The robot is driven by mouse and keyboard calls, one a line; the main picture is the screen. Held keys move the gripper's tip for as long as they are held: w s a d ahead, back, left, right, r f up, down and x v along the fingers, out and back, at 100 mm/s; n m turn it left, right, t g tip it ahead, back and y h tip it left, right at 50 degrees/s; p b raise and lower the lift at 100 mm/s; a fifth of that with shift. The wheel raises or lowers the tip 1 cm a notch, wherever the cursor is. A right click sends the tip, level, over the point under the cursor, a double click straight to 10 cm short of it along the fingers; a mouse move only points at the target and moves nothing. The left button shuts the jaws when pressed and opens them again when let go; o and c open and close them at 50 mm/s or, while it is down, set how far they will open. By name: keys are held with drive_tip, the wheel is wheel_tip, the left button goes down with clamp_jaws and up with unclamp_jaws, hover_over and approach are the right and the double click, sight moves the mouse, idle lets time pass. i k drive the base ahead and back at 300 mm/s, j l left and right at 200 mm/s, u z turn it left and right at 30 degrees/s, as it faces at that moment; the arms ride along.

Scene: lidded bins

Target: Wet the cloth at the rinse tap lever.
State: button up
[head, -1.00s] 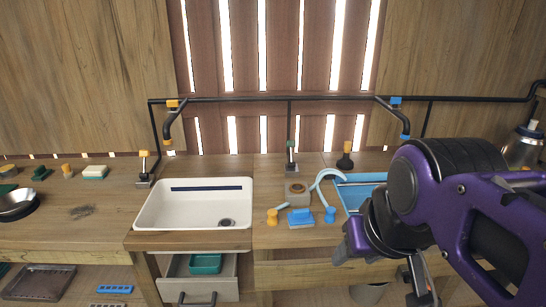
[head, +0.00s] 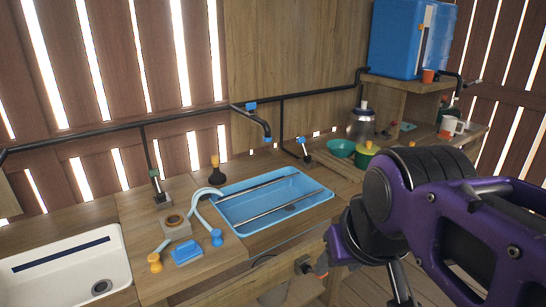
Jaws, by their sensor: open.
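A blue-handled lever (head: 302,142) stands on the wooden counter behind the right side of the blue basin (head: 318,204). A black tap spout with blue bands (head: 254,114) hangs from the wall pipe above that basin. I cannot make out a cloth for certain in this view. My gripper (head: 402,294) is low at the bottom edge, partly cut off, in front of the counter and well apart from the lever. Its jaws are open, and nothing shows held in them.
A white sink (head: 62,262) is at the left. Green bowls (head: 340,148), a metal canister (head: 361,122) and a blue cooler (head: 405,40) stand right.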

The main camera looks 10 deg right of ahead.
sight(301, 140)
drive_tip(key=z, duration=0.3)
drive_tip(key=u, duration=0.75)
drive_tip(key=i+l+u, duration=0.1)
drive_tip(key=l+u, duration=0.15)
drive_tip(key=i+l+u, duration=0.2)
drive_tip(key=i+l, duration=0.1)
drive_tip(key=l, duration=0.3)
drive_tip(key=i+l, duration=0.1)
drive_tip(key=l, duration=0.3)
drive_tip(key=i+l, duration=0.1)
drive_tip(key=l, duration=0.3)
drive_tip(key=i+l, duration=0.1)
drive_tip(key=l, duration=0.3)
drive_tip(key=i+l, duration=0.1)
drive_tip(key=l, duration=0.35)
drive_tip(key=i+l, duration=0.1)
drive_tip(key=l, duration=0.3)
drive_tip(key=k+l+u, duration=0.45)
drive_tip(key=k+j+u, duration=0.25)
drive_tip(key=k, duration=0.2)
drive_tip(key=l, duration=0.1)
